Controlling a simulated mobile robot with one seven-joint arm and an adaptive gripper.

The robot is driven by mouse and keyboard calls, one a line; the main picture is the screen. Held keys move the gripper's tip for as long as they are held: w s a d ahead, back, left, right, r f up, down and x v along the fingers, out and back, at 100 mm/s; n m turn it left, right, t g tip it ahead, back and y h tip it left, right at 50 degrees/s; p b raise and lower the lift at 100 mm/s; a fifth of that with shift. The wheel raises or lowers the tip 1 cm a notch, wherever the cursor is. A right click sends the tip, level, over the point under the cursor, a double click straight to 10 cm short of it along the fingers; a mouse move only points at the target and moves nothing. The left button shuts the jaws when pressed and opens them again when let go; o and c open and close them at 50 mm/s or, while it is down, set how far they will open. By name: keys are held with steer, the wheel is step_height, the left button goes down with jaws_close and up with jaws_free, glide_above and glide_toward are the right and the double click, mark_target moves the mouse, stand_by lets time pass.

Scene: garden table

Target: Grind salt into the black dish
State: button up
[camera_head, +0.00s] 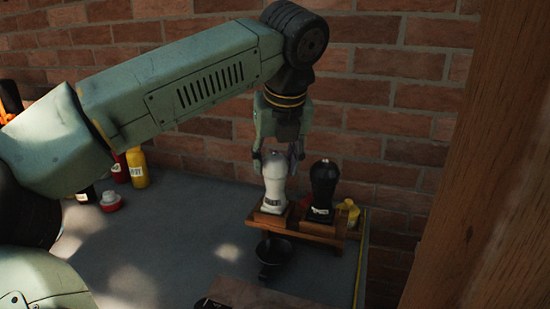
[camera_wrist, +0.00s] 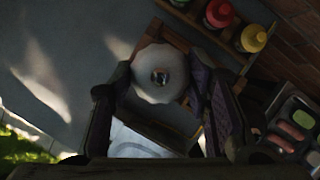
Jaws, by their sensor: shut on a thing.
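The white grinder (camera_head: 274,190) stands upright on a small wooden stand (camera_head: 328,231), in front of the brick wall. My gripper (camera_head: 277,168) comes down from above and is shut on its upper part. In the wrist view the grinder's round white top (camera_wrist: 158,74) lies between the two fingers of my gripper (camera_wrist: 162,95). A black grinder (camera_head: 323,188) stands close to its right on the same stand. A black dish (camera_head: 274,252) sits on the grey tabletop in front of the stand, below the white grinder.
A red bottle (camera_head: 120,170), a yellow bottle (camera_head: 138,168) and a red jar with a pale top (camera_head: 110,201) stand at the left. The tabletop between them and the stand (camera_head: 190,220) is clear. A large wooden post (camera_head: 485,170) fills the right. The wrist view shows a food tray (camera_wrist: 292,128).

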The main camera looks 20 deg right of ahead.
steer(key=shift+d+n+y, duration=0.1)
steer(key=shift+n+y, duration=0.8)
steer(key=shift+n, duration=1.4)
steer(key=shift+g, duration=0.3)
steer(key=o, duration=1.2)
